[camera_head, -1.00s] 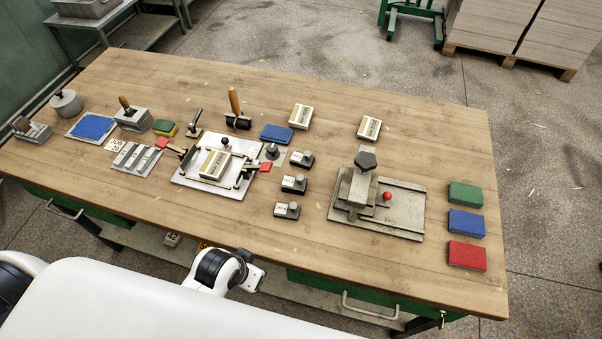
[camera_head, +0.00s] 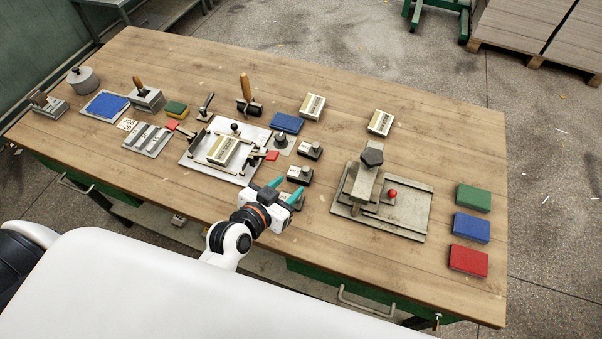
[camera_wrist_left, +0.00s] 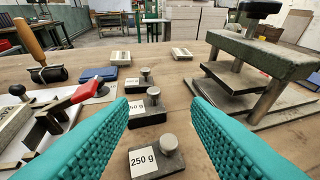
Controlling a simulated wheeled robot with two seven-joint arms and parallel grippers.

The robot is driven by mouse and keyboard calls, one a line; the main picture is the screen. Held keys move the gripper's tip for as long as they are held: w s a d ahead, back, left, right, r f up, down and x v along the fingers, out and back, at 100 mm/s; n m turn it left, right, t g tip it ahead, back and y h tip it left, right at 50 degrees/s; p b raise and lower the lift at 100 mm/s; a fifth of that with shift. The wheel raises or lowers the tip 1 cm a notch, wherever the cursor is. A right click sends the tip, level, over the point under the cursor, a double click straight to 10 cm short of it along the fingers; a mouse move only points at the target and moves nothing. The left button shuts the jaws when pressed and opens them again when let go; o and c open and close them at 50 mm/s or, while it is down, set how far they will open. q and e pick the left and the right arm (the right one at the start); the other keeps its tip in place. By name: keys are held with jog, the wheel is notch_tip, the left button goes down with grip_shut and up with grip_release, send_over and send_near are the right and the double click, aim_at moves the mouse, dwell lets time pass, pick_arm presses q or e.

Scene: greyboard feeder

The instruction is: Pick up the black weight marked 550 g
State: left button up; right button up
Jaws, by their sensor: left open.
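Three dark weights with grey knobs and white labels stand in a row on the table. The nearest weight (camera_head: 299,205) is partly behind my gripper in the head view; in the wrist view its label reads 250 g (camera_wrist_left: 157,161). The middle weight (camera_head: 299,174) shows between the fingers in the wrist view (camera_wrist_left: 148,118); its label ends in 50 g, with the first digit unclear. The far weight (camera_head: 310,150) has a label too small to read; it also shows in the wrist view (camera_wrist_left: 137,87). My left gripper (camera_head: 286,189) is open and empty, near the nearest weight. My right gripper is not in view.
A framed plate with red-tipped clamps (camera_head: 192,158) lies left of the weights. A grey press (camera_head: 411,217) with a red knob stands to the right. Green, blue and red blocks (camera_head: 468,260) lie at the right edge. The table between weights and press is clear.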

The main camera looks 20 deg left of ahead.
aim_at(304, 169)
pick_arm(q)
jog(key=p+x, duration=0.1)
jog(key=x, duration=0.5)
jog(key=shift+w, duration=0.1)
jog(key=w+f, duration=0.1)
jog(key=w, duration=0.1)
jog(key=w+f, duration=0.1)
jog(key=shift+w+f+p, duration=0.2)
jog(key=shift+w+p, duration=0.2)
jog(key=shift+w+d+f, duration=0.1)
jog(key=shift+w+f, duration=0.15)
jog(key=shift+w, duration=0.25)
jog(key=shift+s, duration=0.1)
jog(key=shift+c, duration=1.1)
grip_shut()
jog(key=shift+r, duration=0.1)
